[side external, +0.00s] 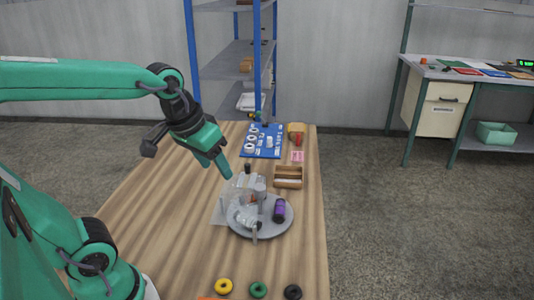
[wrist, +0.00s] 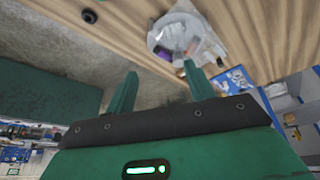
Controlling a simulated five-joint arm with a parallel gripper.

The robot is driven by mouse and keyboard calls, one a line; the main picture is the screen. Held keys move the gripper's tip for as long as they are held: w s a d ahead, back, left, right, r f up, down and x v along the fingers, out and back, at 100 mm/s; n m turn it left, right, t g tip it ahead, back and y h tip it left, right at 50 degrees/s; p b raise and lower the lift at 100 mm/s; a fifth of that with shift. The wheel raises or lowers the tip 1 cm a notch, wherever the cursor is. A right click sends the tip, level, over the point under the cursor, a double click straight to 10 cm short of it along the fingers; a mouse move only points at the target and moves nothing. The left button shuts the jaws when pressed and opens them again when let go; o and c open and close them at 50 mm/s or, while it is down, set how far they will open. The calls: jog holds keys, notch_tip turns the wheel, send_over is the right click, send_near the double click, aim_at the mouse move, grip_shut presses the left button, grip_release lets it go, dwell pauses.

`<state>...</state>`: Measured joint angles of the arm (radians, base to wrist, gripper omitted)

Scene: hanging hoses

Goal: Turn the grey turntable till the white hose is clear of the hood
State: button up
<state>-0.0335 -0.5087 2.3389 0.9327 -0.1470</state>
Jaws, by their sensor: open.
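The grey turntable (side external: 274,231) is a round disc on the wooden table, and it also shows upside down in the wrist view (wrist: 158,42). A purple cylinder (side external: 279,211) and a grey post (side external: 260,190) stand on it. Clear, pale shapes cover its left and back part (side external: 240,205). I cannot tell the white hose from the hood among them. My gripper (side external: 224,171) is open and empty, above and to the back left of the turntable, apart from it. Its two fingers also show in the wrist view (wrist: 160,83).
A small wooden box (side external: 289,184) lies behind the turntable. Farther back is a blue board (side external: 262,141) with white rings. Yellow (side external: 223,286), green (side external: 258,290) and black (side external: 293,292) rings lie at the front. The table's left part is clear; its right edge is close to the turntable.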

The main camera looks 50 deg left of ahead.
jog(key=w+a+f+n+g, duration=0.2)
jog(key=w+f+n, duration=0.15)
jog(key=w, duration=0.55)
jog(key=n+g, duration=0.2)
jog(key=n, duration=0.2)
send_over(259, 187)
jog(key=shift+m, duration=0.25)
notch_tip(259, 187, down, 6)
jog(key=shift+w+f, duration=0.1)
jog(key=shift+w, duration=0.05)
jog(key=shift+f, duration=3.85)
grip_shut()
